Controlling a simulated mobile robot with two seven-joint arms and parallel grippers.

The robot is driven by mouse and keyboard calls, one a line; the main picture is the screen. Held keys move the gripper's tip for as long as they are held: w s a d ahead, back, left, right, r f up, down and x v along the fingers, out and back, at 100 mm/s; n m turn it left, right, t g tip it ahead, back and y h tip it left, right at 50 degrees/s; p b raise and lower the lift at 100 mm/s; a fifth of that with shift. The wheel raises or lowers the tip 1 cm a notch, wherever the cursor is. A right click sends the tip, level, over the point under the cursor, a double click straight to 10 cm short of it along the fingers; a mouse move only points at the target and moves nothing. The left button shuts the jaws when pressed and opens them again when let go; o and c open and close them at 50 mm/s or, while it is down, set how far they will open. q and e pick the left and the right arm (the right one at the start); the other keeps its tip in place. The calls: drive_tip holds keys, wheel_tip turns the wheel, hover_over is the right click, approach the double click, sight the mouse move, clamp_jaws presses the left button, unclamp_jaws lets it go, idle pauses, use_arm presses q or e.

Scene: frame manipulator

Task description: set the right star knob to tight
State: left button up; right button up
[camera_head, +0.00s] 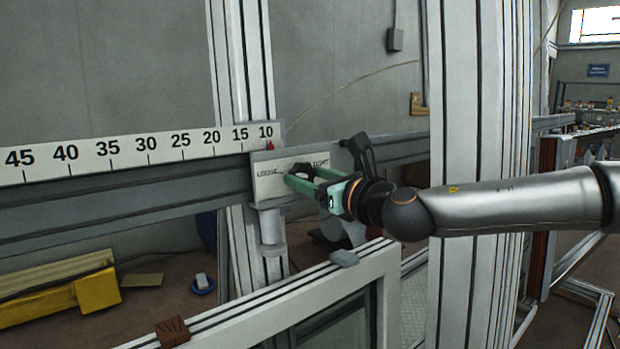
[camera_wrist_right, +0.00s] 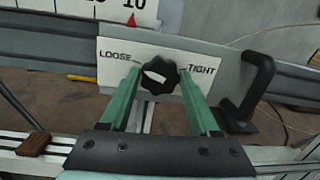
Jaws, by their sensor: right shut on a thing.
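The right star knob (camera_wrist_right: 160,76) is black and lobed, with a white mark on its face. It sits on a pale plate (camera_wrist_right: 118,45) printed LOOSE at left and TIGHT at right. The white mark slants toward the LOOSE side at its upper left end. My right gripper (camera_wrist_right: 160,84) has its green fingers on either side of the knob, shut on it. In the head view my right gripper (camera_head: 298,177) reaches the plate (camera_head: 266,188) from the right and partly covers the knob and the TIGHT label. My left gripper is not in view.
A black handle (camera_wrist_right: 250,92) stands right of the plate; it also shows in the head view (camera_head: 361,153). A numbered scale (camera_head: 130,150) with a red pointer (camera_head: 270,146) runs left above the rail. A framed window panel (camera_head: 300,290) stands below in front.

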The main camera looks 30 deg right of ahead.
drive_tip(key=m, duration=0.4)
drive_tip(key=shift+r+h, duration=0.1)
drive_tip(key=shift+h, duration=0.3)
drive_tip(key=m, duration=0.4)
drive_tip(key=shift+g, duration=0.4)
drive_tip(key=m+p, duration=0.1)
drive_tip(key=m, duration=0.2)
drive_tip(key=shift+m, duration=0.4)
drive_tip(key=m, duration=0.3)
drive_tip(key=shift+g+p, duration=0.3)
drive_tip(key=shift+g, duration=0.1)
drive_tip(key=m, duration=0.4)
drive_tip(key=shift+d+r+p, duration=0.1)
drive_tip(key=shift+p, duration=0.2)
drive_tip(key=m, duration=0.3)
drive_tip(key=shift+g, duration=0.3)
drive_tip(key=m+y+p, duration=0.1)
drive_tip(key=m, duration=0.2)
drive_tip(key=shift+m, duration=1.9)
